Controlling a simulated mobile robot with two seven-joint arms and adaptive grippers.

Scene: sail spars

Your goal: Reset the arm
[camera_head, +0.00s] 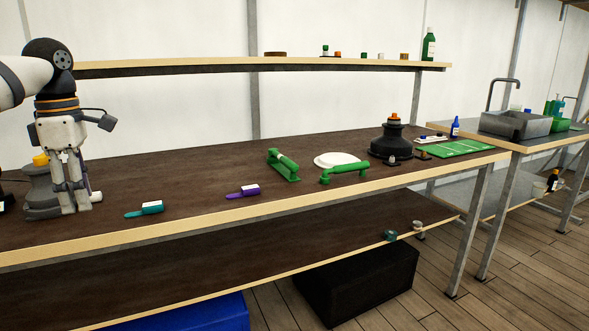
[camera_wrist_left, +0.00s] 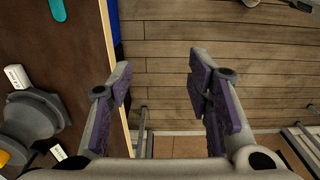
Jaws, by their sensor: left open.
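My left gripper (camera_head: 72,208) hangs pointing down at the left end of the workbench (camera_head: 200,178) in the head view. Its fingers are apart with nothing between them. In the left wrist view the open fingers (camera_wrist_left: 160,85) with purple pads are over bare wooden floor, just past the bench's front edge. A grey round-based thing with a yellow top (camera_head: 40,160) stands behind the gripper in the head view, partly hidden by it. It also shows at the left of the wrist view (camera_wrist_left: 30,115). My right gripper is not in either view.
A teal-handled tool (camera_head: 145,209) and a purple-handled tool (camera_head: 243,191) lie on the bench. Green handled fixtures (camera_head: 283,165), a white plate (camera_head: 340,160) and a black device (camera_head: 391,140) stand farther right. A shelf (camera_head: 250,67) runs above. A sink (camera_head: 515,124) is at the far right.

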